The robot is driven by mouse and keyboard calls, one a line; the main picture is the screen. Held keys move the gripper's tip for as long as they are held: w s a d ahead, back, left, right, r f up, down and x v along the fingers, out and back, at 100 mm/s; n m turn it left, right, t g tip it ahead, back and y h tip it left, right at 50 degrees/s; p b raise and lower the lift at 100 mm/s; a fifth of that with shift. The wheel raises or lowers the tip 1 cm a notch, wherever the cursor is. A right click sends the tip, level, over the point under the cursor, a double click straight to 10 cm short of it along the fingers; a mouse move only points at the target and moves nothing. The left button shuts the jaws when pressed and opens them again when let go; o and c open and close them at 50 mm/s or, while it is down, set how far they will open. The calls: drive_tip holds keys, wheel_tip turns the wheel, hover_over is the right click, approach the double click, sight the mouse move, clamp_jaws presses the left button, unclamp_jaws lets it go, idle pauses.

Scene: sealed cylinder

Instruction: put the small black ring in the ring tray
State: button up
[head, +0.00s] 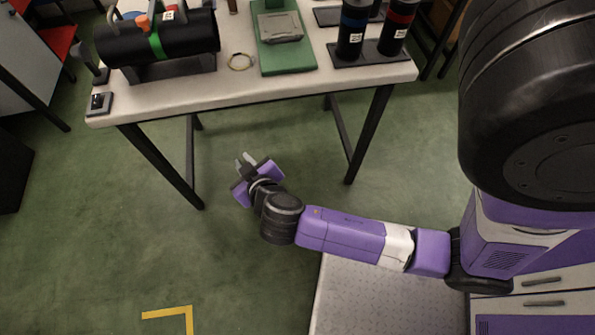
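My gripper (245,161) is in front of the table's front edge, over the green floor. Its two fingers are apart with nothing between them. I cannot make out the small black ring for certain. A small grey square tray (103,108) with a dark piece on it lies at the table's front left corner. It may be the ring tray; the dark piece is too small to tell. A thin yellowish ring (240,68) lies on the table, between the black cylinder (125,43) and the green plate (290,61).
The black cylinder lies on a dark stand, with a green band and an orange knob. Two upright black canisters, one blue-banded (351,40) and one red-banded (396,38), stand at the right.

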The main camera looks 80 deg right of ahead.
drive_tip(key=s+a+r+n+t+y, duration=0.2)
drive_tip(key=s+a+r+n+y, duration=0.1)
drive_tip(key=s+a, duration=0.3)
drive_tip(key=s+a+r+n+t+y, duration=0.3)
drive_tip(key=s+a+r+y, duration=0.1)
drive_tip(key=s+a, duration=0.3)
drive_tip(key=shift+s+a+r+y, duration=0.25)
drive_tip(key=shift+a+y, duration=0.35)
drive_tip(key=shift+a, duration=0.2)
drive_tip(key=shift+o, duration=1.4)
drive_tip(key=s+r+t, duration=0.2)
drive_tip(key=s+r, duration=0.1)
drive_tip(key=r, duration=0.5)
drive_tip(key=shift+s+a+n+y, duration=0.15)
drive_tip(key=shift+a+n+y, duration=0.15)
drive_tip(key=shift+n, duration=0.1)
drive_tip(key=shift+o, duration=0.9)
drive_tip(key=shift+s+r, duration=0.1)
drive_tip(key=shift+r, duration=0.1)
